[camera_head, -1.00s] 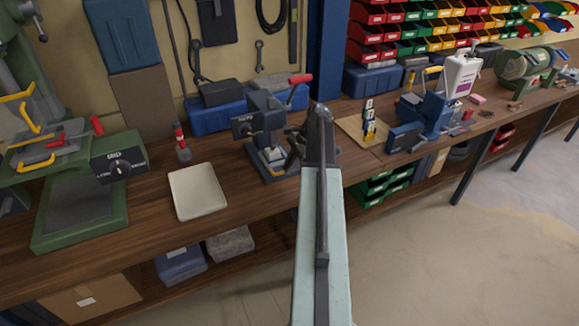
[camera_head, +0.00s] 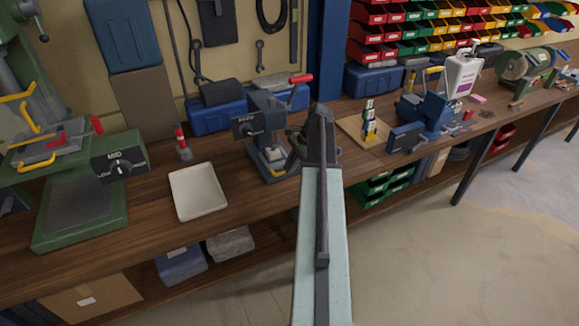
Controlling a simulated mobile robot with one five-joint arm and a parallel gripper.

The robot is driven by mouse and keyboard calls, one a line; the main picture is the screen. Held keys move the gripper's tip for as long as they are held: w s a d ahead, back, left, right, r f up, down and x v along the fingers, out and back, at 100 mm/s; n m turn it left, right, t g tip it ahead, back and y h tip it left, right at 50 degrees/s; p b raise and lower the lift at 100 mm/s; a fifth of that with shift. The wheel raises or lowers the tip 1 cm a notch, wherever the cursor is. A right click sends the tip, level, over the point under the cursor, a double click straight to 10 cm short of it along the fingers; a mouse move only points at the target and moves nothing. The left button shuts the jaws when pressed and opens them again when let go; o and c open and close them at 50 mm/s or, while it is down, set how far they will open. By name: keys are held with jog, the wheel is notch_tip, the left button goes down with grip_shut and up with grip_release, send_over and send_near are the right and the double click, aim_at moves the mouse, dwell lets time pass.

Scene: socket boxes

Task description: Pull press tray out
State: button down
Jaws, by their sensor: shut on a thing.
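The dark blue press (camera_head: 265,118) stands on the bench near the middle of the head view, with a red-tipped lever at its top right. My arm and wrist hide the contact and the right part of the press. I cannot tell how far out the tray is.
A shallow cream tray (camera_head: 198,191) lies on the bench left of the press. A green machine (camera_head: 80,200) stands farther left. A wooden board (camera_head: 362,132) with small items and a blue vise (camera_head: 428,115) are to the right. The floor at the lower right is clear.

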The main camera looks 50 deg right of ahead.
jog(key=s+a, duration=0.4)
jog(key=s, duration=0.7)
jog(key=shift+a, duration=0.25)
jog(key=shift+s, duration=0.1)
jog(key=c, duration=1.5)
grip_release()
jog(key=p+v, duration=0.7)
jog(key=v, duration=0.1)
jog(key=shift+f, duration=0.1)
